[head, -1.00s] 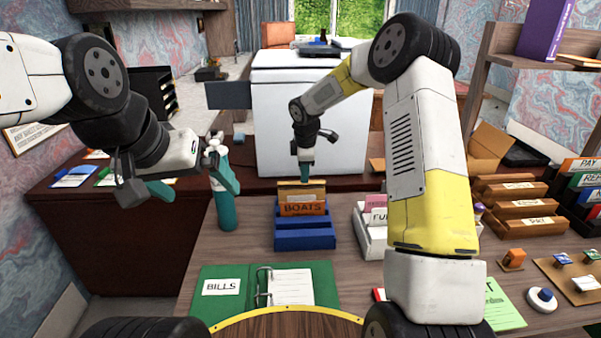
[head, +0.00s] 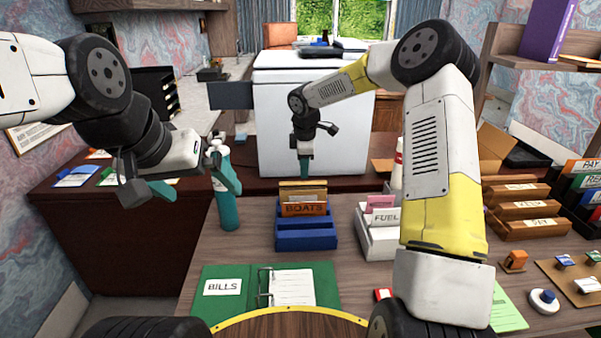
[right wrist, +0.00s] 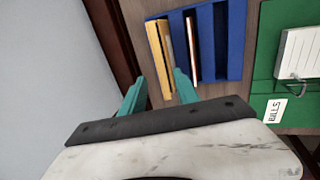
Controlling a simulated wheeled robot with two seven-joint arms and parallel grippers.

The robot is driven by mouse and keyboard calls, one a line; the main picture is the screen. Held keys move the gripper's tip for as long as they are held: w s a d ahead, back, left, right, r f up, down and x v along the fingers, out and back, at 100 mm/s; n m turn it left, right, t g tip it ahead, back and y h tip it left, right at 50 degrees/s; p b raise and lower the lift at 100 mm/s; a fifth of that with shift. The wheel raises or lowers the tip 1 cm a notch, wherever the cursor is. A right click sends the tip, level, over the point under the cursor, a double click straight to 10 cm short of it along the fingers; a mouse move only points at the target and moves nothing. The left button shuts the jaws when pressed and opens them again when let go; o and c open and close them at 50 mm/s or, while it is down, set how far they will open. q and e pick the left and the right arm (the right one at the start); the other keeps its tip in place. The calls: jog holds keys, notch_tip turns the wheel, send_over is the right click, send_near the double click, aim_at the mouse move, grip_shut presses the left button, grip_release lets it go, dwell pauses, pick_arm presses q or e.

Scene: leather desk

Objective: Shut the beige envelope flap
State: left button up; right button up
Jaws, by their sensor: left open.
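I cannot make out an envelope flap for certain. A tan, envelope-like piece (right wrist: 159,62) stands upright in the blue rack (right wrist: 229,45), and it also shows in the head view (head: 302,187) behind the brown "BOATS" divider (head: 305,209). My right gripper (head: 305,168) is just above and behind the rack. In the right wrist view its fingers (right wrist: 160,84) are apart, on either side of the tan piece's end, with no visible grip on it. My left gripper (head: 192,186) is open and empty above the left of the desk.
A teal bottle (head: 227,211) stands close by my left gripper. A green "BILLS" binder (head: 240,280) lies in front of the blue rack. A white "FUEL" box (head: 378,243) stands right of the rack, partly behind my right arm. Wooden racks (head: 535,228) stand farther right.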

aim_at(303, 183)
jog(key=x, duration=0.7)
jog(key=shift+f, duration=0.1)
jog(key=shift+c, duration=0.5)
grip_shut()
